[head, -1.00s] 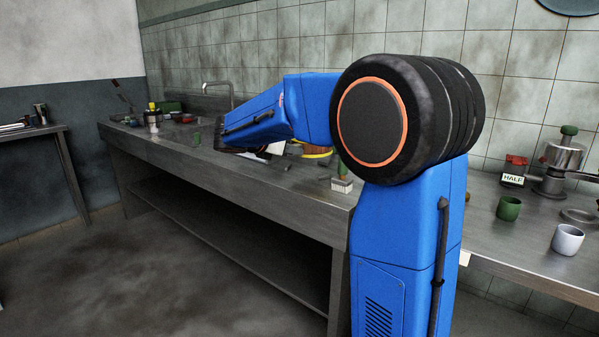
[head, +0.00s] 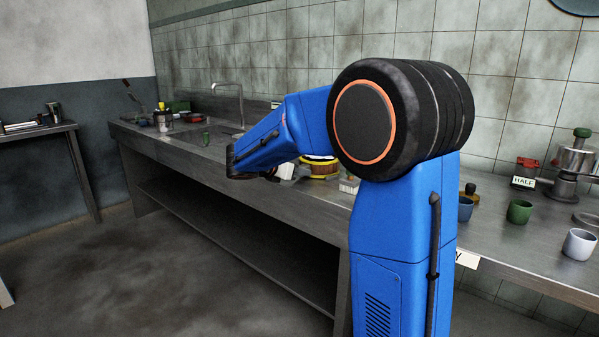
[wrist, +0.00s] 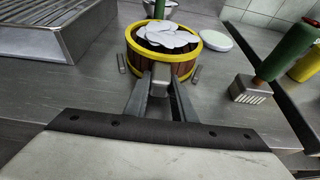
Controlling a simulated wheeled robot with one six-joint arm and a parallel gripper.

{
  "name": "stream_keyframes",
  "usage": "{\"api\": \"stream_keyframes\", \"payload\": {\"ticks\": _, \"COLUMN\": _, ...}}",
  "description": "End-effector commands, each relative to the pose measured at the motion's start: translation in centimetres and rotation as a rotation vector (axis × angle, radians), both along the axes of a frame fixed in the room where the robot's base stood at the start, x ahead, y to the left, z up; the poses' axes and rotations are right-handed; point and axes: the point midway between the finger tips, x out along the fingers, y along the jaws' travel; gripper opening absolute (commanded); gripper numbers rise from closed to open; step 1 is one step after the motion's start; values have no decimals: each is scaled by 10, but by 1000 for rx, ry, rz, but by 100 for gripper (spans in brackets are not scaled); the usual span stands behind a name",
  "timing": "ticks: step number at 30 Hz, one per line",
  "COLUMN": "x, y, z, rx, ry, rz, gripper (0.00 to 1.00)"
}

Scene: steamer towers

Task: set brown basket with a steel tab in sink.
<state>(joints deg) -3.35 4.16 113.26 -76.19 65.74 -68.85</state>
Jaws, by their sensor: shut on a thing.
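The brown basket (wrist: 168,64) has a yellow rim and holds several white flat pieces. It is in front of my gripper in the wrist view. In the head view the basket (head: 320,169) shows partly behind my arm, on or just above the counter. Its steel tab (wrist: 160,76) faces me, and my gripper (wrist: 160,88) is shut on it. My gripper's fingers are hidden behind my arm in the head view. The sink (head: 208,137) lies farther left along the counter, below a curved tap.
A brush with a green handle (wrist: 288,50) stands right of the basket. A slatted steel rack (wrist: 60,28) is at left and a pale round dish (wrist: 216,40) behind. Cups, including a green cup (head: 520,211), stand at the right. Several small items crowd the counter's far left end.

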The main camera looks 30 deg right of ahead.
Motion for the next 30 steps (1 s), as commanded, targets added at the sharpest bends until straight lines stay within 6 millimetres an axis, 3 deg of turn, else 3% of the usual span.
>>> {"api": "stream_keyframes", "payload": {"ticks": 4, "x": 0, "y": 0, "z": -4, "rx": 0, "ry": 0, "rz": 0, "gripper": 0}}
{"api": "stream_keyframes", "payload": {"ticks": 5, "x": 0, "y": 0, "z": -4, "rx": 0, "ry": 0, "rz": 0, "gripper": 25}}
{"api": "stream_keyframes", "payload": {"ticks": 7, "x": 0, "y": 0, "z": -4, "rx": 0, "ry": 0, "rz": 0, "gripper": 42}}
{"api": "stream_keyframes", "payload": {"ticks": 20, "x": -1, "y": 6, "z": 0, "rx": 0, "ry": 0, "rz": 2, "gripper": 42}}
{"api": "stream_keyframes", "payload": {"ticks": 30, "x": -21, "y": 56, "z": 18, "rx": 0, "ry": -1, "rz": 4, "gripper": 42}}
